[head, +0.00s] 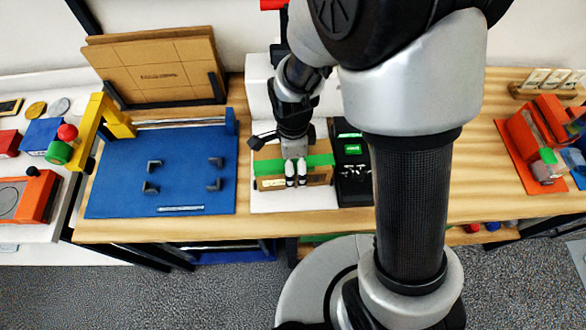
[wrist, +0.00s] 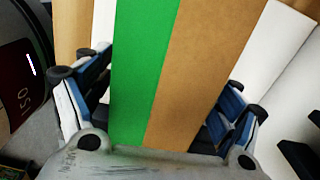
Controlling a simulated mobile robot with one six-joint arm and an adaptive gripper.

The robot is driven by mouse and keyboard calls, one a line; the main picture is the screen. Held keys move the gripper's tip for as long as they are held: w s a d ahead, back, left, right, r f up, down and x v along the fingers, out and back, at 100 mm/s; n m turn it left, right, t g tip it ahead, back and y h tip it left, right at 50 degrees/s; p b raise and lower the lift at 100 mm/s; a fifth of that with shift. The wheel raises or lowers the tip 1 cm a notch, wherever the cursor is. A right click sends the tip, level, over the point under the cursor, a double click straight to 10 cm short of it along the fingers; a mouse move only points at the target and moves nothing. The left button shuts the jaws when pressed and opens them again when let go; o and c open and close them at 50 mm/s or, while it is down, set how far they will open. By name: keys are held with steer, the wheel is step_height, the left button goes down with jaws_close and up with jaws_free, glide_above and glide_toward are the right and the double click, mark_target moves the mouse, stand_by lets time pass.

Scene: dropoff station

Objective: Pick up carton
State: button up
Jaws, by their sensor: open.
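A brown carton (head: 266,183) with a green band sits on a white platform (head: 300,203) on the wooden table in the head view. In the wrist view the carton (wrist: 205,70) fills the middle, its green strip on the left and bare brown cardboard on the right. My gripper (head: 296,173) is over the carton in the head view, fingertips pointing down in front of its near side. In the wrist view my gripper (wrist: 165,85) is open, with one finger on each side of the carton. Whether the fingers touch it cannot be told.
A black device (head: 353,185) with green displays stands just right of the platform. A blue board (head: 185,180) with small dark corner posts lies to the left, with a yellow arm (head: 110,115) beside it. A large flat cardboard (head: 160,70) leans behind. Bare table shows on the right.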

steer(key=shift+f, duration=0.35)
steer(key=shift+r, duration=0.1)
steer(key=c, duration=1.3)
step_height(320, 180, up, 19)
steer(key=w+p, duration=0.1)
steer(key=p, duration=0.2)
steer(key=shift+m, duration=0.3)
step_height(320, 180, down, 19)
steer(key=b, duration=0.6)
steer(key=shift+w+b, duration=0.15)
steer(key=shift+b, duration=0.15)
steer(key=shift+r, duration=0.15)
